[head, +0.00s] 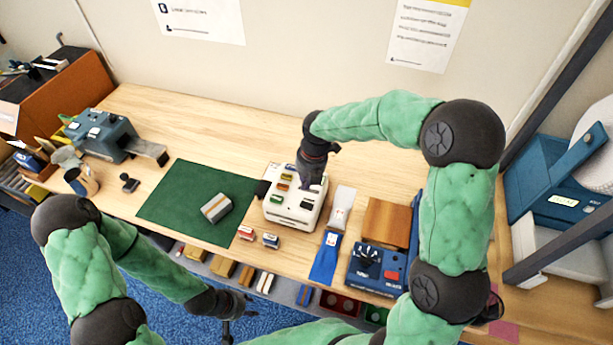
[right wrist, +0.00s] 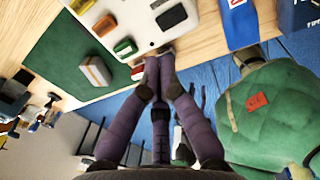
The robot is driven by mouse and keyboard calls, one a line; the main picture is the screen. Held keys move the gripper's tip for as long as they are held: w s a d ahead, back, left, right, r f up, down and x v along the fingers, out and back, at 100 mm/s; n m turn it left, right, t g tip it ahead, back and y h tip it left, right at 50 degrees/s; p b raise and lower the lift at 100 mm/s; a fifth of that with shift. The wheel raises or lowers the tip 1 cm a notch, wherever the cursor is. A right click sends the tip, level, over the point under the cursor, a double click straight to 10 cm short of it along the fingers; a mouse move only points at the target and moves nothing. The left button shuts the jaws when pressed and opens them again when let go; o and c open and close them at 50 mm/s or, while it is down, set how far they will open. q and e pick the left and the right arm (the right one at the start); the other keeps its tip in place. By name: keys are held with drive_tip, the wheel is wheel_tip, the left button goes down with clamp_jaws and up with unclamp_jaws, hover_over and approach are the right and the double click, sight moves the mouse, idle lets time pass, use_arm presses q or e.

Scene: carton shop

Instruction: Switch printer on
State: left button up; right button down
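My right gripper (head: 312,182) points down over this device in the head view. In the right wrist view its purple fingers (right wrist: 158,62) meet at the tips, with nothing visible between them; contact is unclear. My left gripper (head: 232,306) hangs low at the front, its fingers too small to read.
A blue-grey machine (head: 94,127) stands at the left, and a larger blue machine (head: 545,180) at the right. A green mat (head: 178,199) carries a grey box (head: 216,207). A brown block (head: 386,222) and a blue box with a red part (head: 374,272) stand right of the white device.

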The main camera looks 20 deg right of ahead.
sight(301, 203)
drive_tip(key=f, duration=0.6)
drive_tip(key=a+f, duration=0.1)
drive_tip(key=f, duration=0.2)
drive_tip(key=shift+w, duration=0.35)
drive_tip(key=shift+a+f, duration=0.1)
drive_tip(key=shift+f, duration=0.05)
